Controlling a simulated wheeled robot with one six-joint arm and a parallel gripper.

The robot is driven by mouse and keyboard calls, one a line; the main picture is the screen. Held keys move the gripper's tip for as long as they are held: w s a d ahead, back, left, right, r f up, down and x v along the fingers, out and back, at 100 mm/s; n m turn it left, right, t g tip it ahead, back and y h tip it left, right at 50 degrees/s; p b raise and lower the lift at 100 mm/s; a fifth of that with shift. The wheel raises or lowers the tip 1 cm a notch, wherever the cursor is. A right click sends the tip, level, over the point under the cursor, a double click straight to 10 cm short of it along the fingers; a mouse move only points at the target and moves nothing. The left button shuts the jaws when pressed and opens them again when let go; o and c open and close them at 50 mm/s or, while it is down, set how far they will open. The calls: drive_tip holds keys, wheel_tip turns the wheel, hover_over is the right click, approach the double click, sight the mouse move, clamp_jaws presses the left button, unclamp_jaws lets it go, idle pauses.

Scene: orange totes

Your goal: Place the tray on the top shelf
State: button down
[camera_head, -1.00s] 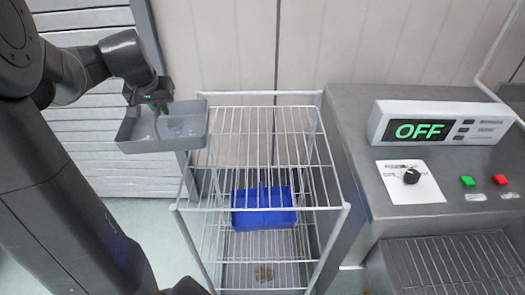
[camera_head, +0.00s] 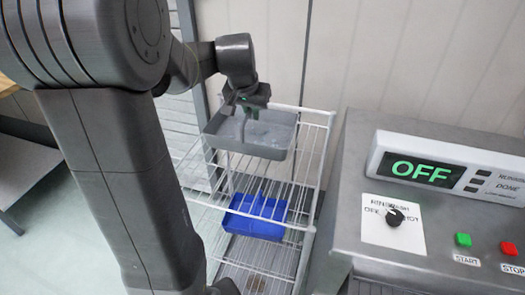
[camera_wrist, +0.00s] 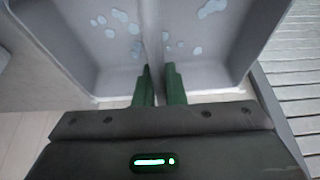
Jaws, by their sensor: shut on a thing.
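The grey tray (camera_head: 277,140), with pale blotches inside, hangs from my gripper (camera_head: 243,110). In the wrist view the green fingers (camera_wrist: 159,78) are shut on the tray's thin middle divider (camera_wrist: 153,40). The tray looks roughly level. In the head view it overlaps the back part of the white wire rack's top shelf (camera_head: 207,203). I cannot tell how far above the shelf the tray is. The tray hides part of the rack behind it.
A blue tray (camera_head: 255,228) sits on a lower shelf of the rack. A grey machine with an OFF display (camera_head: 421,172), a knob (camera_head: 394,217) and buttons stands close to the rack's right. A wall is behind the rack.

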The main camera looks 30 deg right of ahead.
sight(252, 136)
wheel_tip(252, 136, down, 8)
drive_tip(key=shift+w+f, duration=0.1)
drive_tip(key=shift+f, duration=0.05)
drive_tip(key=shift+f, duration=0.1)
drive_tip(key=c, duration=1.5)
unclamp_jaws()
drive_tip(key=shift+r, duration=0.25)
drive_tip(key=v, duration=1.1)
drive_tip(key=shift+a+r, duration=0.15)
drive_tip(key=shift+r, duration=0.2)
